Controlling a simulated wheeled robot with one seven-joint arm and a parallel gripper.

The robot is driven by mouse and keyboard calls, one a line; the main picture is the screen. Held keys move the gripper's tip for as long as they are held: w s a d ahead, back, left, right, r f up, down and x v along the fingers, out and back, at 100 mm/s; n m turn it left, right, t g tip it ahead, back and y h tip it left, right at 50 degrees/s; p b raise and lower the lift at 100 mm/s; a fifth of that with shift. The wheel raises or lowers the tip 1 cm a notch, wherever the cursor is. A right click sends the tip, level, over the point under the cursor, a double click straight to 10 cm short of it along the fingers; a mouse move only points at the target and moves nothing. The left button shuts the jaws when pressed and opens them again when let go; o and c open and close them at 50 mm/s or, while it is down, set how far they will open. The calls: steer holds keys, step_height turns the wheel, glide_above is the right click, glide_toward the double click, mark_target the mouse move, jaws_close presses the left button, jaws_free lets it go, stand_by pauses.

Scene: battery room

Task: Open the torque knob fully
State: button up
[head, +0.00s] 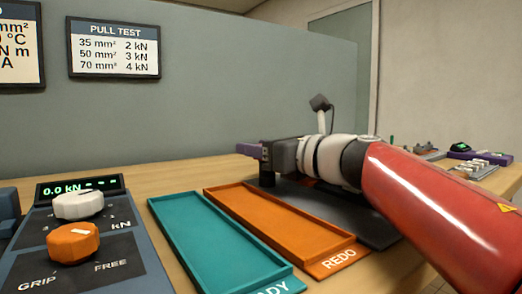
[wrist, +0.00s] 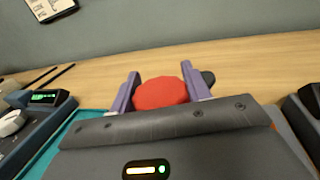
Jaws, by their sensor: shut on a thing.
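A red, rounded knob (wrist: 160,93) sits between the two purple fingers of my gripper (wrist: 160,90) in the wrist view. The fingers are shut on its left and right sides. No label shows on the knob, so I cannot tell for certain that it is the torque knob, or how far it is turned. In the head view my gripper (head: 250,150) is beyond the orange tray, pointing left; the knob is hidden there. A small dark rounded part (wrist: 208,77) shows behind the right finger; what the knob is mounted on is hidden.
A teal tray (head: 165,208) and an orange REDO tray (head: 215,195) lie empty in front. A pull tester (head: 120,262) with white (head: 78,205) and orange (head: 72,243) knobs stands at left. A grey wall panel (head: 210,110) closes the back. Small parts lie at far right.

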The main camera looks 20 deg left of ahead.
stand_by(0.4)
steer(key=o, duration=1.4)
steer(key=v, duration=0.7)
steer(key=shift+s+d, duration=0.15)
steer(key=shift+d, duration=0.2)
